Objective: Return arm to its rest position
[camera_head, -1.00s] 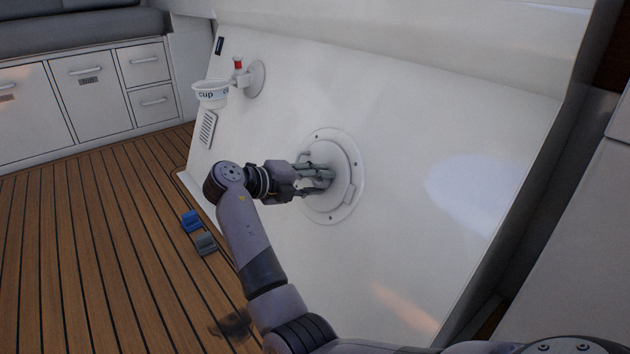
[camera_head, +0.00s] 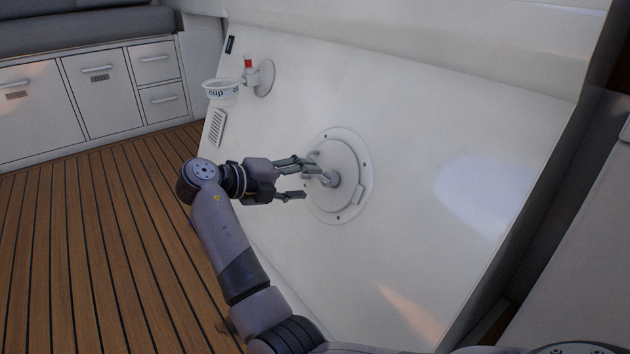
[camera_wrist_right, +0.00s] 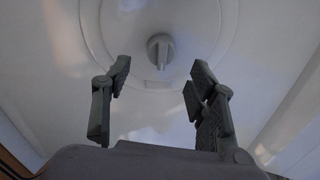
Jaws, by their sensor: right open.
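My right gripper (camera_head: 308,179) is open and empty, in front of the round white hatch (camera_head: 352,201) on the sloping white panel. In the right wrist view its two fingers (camera_wrist_right: 158,95) stand wide apart. In the head view the knob (camera_head: 334,179) lies just right of the fingertips. The hatch looks closed in its ring. My left gripper is not in view.
Drawers (camera_head: 100,90) stand at the far left. The wooden floor (camera_head: 90,240) beside the panel is clear.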

